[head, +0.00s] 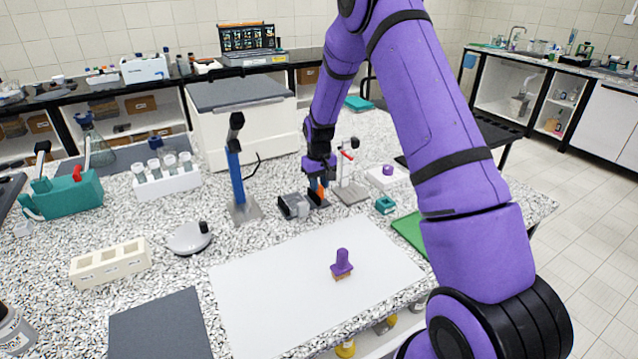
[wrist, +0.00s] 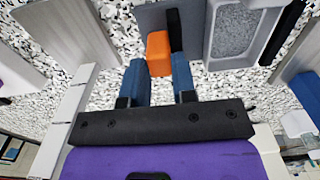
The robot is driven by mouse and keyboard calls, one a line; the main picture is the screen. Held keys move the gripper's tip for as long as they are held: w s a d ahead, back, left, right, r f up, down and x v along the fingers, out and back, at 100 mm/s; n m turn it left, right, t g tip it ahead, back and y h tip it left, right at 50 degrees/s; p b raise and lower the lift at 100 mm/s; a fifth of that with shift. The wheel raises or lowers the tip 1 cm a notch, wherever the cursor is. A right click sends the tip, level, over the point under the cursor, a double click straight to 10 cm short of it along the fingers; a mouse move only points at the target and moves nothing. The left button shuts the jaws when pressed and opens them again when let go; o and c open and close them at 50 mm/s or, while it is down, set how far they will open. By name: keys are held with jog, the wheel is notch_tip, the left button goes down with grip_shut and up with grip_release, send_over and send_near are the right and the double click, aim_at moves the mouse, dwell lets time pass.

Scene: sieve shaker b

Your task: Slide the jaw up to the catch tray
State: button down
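The jaw shows in the wrist view as an orange block (wrist: 158,45) on a grey plate (wrist: 150,17), with a black upright piece (wrist: 173,20) on the side facing the tray. The catch tray (wrist: 209,40) is grey and open, with grey speckled material inside. It lies to the right of the jaw with a narrow gap between them. In the head view the tray (head: 293,206) is just left of the jaw. My gripper (wrist: 158,68) has its blue fingers on either side of the orange block, apparently touching it. In the head view my gripper (head: 320,178) partly hides the jaw.
A blue post stand (head: 235,175) is left of the tray. A white stand with a red part (head: 350,170) is close right of my gripper. A teal block (head: 385,205) sits farther right. The white sheet (head: 285,285) in front carries a purple-handled piece (head: 341,262).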

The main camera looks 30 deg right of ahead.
jog(key=shift+a, duration=1.45)
jog(key=c, duration=0.9)
grip_release()
notch_tip(320, 180, up, 11)
jog(key=shift+f, duration=0.1)
